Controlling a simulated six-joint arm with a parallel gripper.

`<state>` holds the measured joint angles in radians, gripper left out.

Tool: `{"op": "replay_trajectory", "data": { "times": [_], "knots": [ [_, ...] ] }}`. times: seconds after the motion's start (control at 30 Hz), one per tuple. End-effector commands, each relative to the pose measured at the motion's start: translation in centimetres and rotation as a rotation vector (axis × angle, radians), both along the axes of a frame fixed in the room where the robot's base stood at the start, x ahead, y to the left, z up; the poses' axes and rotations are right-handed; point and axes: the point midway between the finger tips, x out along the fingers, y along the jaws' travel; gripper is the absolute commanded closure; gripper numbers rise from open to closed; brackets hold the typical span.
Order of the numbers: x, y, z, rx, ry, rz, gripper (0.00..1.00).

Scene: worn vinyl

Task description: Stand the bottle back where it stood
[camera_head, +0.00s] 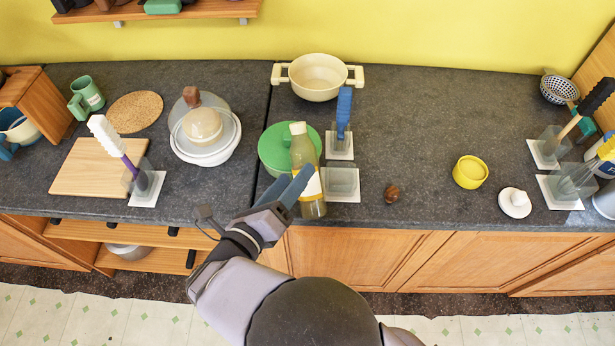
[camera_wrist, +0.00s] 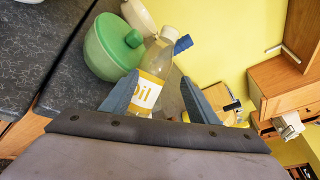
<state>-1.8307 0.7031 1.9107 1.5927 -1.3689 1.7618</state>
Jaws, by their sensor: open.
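The oil bottle (camera_head: 303,150) has a pale cap, a yellowish body and a white-and-yellow label. It stands upright near the counter's front edge, in front of the green lidded pot. My gripper (camera_head: 299,178) reaches it from the front left, with its blue fingers at label height and covering part of the label. In the wrist view, the bottle (camera_wrist: 152,80) with "oil" on its label shows between the two spread fingers (camera_wrist: 160,82). The gripper is open. Whether either finger touches the bottle I cannot tell.
The green pot (camera_head: 274,150) is close behind the bottle's left side. A clear holder on a white base (camera_head: 341,184) is close on its right, and another holds a blue-handled tool (camera_head: 344,105). A brown knob (camera_head: 392,193) and yellow bowl (camera_head: 470,172) lie right; bare counter (camera_head: 430,120) is behind them.

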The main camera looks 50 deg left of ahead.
Motion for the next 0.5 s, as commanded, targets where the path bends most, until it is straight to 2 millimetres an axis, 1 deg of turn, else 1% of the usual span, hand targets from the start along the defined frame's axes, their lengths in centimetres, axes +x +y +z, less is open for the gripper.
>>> {"op": "replay_trajectory", "data": {
  "times": [0.03, 0.1, 0.2, 0.33, 0.5],
  "knots": [
    [-0.3, -0.3, -0.8, 0.054, 0.057, -0.032, 0.46],
    [-0.7, -0.6, -1.7, 0.120, 0.124, -0.073, 0.46],
    [-1.1, -0.9, -2.6, 0.188, 0.192, -0.118, 0.46],
    [-1.4, -1.2, -3.1, 0.231, 0.234, -0.150, 0.46],
    [-1.3, -1.2, -3.2, 0.240, 0.242, -0.156, 0.46]
  ]
}}
